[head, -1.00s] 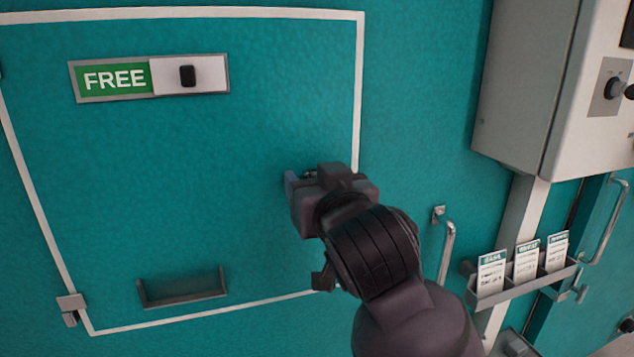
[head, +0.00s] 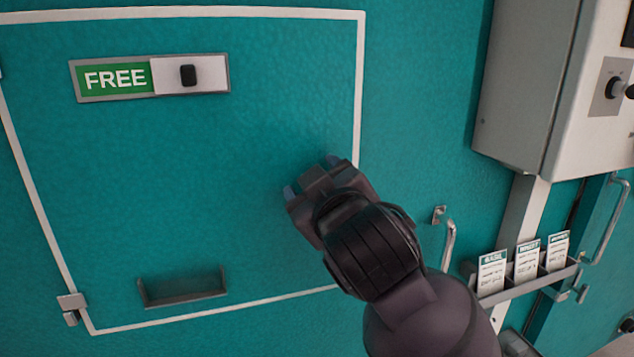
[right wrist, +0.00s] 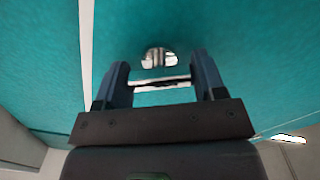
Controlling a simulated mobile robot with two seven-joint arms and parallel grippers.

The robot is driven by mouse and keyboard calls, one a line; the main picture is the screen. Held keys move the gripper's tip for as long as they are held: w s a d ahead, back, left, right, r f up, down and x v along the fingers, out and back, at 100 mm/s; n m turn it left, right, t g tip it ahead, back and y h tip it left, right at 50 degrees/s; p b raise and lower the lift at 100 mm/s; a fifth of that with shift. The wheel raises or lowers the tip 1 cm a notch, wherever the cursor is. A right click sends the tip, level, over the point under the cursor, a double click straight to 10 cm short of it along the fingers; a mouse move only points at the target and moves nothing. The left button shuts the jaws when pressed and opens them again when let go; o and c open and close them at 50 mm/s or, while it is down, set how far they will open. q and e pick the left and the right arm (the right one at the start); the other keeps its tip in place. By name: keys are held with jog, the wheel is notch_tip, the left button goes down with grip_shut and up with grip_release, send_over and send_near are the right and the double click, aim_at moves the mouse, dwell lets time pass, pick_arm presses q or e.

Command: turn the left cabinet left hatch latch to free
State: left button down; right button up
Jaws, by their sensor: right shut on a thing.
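The teal hatch (head: 200,170) has a white outline and fills the left of the head view. My right gripper (head: 311,175) is at the hatch's right edge, tilted, with both blue fingertips at the teal surface. In the right wrist view, its two fingers (right wrist: 160,80) stand apart on either side of a small shiny metal latch part (right wrist: 158,57), and a thin pale bar spans between them. The gripper is shut on this latch. The head view hides the latch behind the gripper, so its angle cannot be read there. My left gripper is not in view.
A sign (head: 150,78) reading FREE in green, with a black slider knob, is on the upper hatch. Right of my arm are a metal handle (head: 447,240), a card rack (head: 530,278) and a grey box (head: 540,90).

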jog(key=n, duration=0.5)
jog(key=shift+n, duration=0.3)
jog(key=n, duration=0.5)
jog(key=shift+f, duration=0.1)
jog(key=shift+n, duration=0.4)
jog(key=o, duration=0.9)
jog(key=shift+f, duration=0.1)
